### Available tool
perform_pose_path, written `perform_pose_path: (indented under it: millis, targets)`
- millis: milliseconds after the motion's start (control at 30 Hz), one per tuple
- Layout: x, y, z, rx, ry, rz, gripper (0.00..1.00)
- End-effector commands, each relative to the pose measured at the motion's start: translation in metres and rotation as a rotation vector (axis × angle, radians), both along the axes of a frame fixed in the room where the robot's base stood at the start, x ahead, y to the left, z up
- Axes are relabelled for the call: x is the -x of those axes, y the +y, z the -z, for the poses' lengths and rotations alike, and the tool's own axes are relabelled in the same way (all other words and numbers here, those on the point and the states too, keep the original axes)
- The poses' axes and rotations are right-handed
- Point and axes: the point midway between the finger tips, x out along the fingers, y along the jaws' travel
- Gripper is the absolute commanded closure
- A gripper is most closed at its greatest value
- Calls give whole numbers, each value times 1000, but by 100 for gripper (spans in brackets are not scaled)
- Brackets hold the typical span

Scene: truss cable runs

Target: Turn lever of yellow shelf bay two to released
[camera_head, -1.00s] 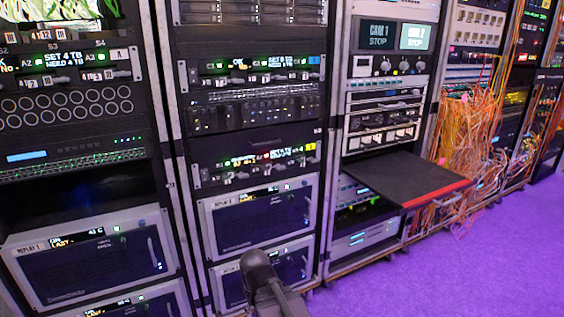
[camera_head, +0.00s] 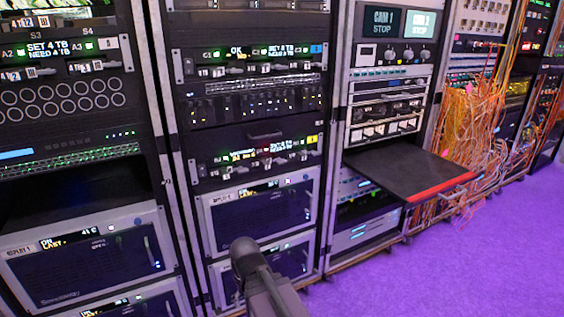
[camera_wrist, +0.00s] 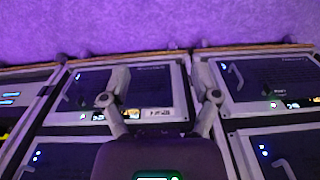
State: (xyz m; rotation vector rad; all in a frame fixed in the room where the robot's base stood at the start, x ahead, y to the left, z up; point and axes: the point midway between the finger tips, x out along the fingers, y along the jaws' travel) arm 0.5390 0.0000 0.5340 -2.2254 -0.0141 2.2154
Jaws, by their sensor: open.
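The yellow-tagged shelf (camera_head: 250,158) crosses the middle rack, with its yellow label (camera_head: 312,140) at the right end. It has a row of small displays with levers beneath them. The lever of bay two (camera_head: 243,170) is too small for me to tell its setting. My gripper (camera_wrist: 159,98) is open and empty in the wrist view, its two fingers apart in front of a replay unit seen upside down. I see no lever between the fingers. In the head view my gripper cannot be made out; my dark arm link rises at the bottom centre.
A similar shelf with a blue label (camera_head: 316,49) sits higher in the same rack. Replay units (camera_head: 262,215) lie below the yellow shelf. A black pull-out tray with a red edge (camera_head: 440,188) sticks out at the right, near loose orange cables (camera_head: 470,140). Purple floor (camera_head: 450,265) is clear.

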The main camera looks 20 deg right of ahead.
Motion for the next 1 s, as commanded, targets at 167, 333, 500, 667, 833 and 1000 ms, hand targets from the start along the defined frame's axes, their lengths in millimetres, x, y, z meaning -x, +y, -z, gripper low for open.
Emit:
perform_pose_path:
  millis: [167, 333, 500, 667, 833, 1000]
  targets:
    - [-8, 1, -6, -58, -43, -41, 14]
    - [-26, 1, -20, -179, -157, -120, 14]
    - [-55, -5, -49, -320, -368, -209, 14]
    - [-84, -21, -88, -404, -624, -266, 14]
    - [-111, -55, -137, -413, -910, -277, 14]
    - [-128, -105, -188, -343, -1182, -235, 14]
